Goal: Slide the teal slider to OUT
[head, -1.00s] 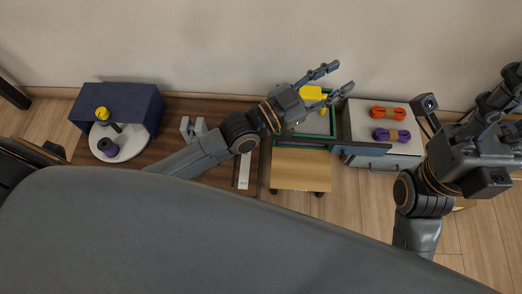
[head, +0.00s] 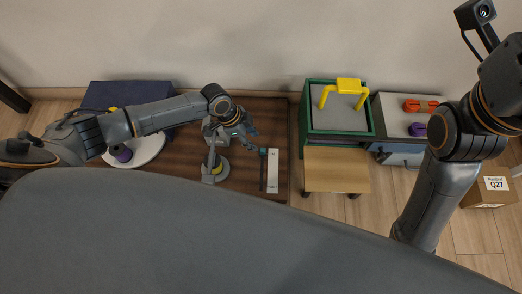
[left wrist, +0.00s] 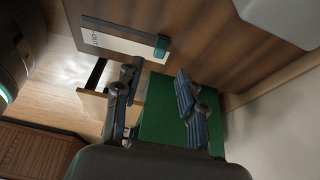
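The teal slider (head: 263,150) sits at the far end of a dark slot in the brown board (head: 282,118). It also shows in the left wrist view (left wrist: 161,47), at the right end of the slot. A white label strip (head: 272,172) lies beside the slot; its small lettering, which seems to read OUT, is at the end away from the slider (left wrist: 95,40). My left gripper (head: 232,143) is over the board, left of the slider and apart from it. Its fingers are spread and empty in the left wrist view (left wrist: 156,98). My right gripper's fingers are outside the picture.
A green box (head: 309,122) with a yellow handle (head: 347,84) stands right of the board, behind a light wooden stool (head: 336,170). A grey cabinet (head: 393,120) holds orange and purple cord bundles. A navy box (head: 130,92) stands far left.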

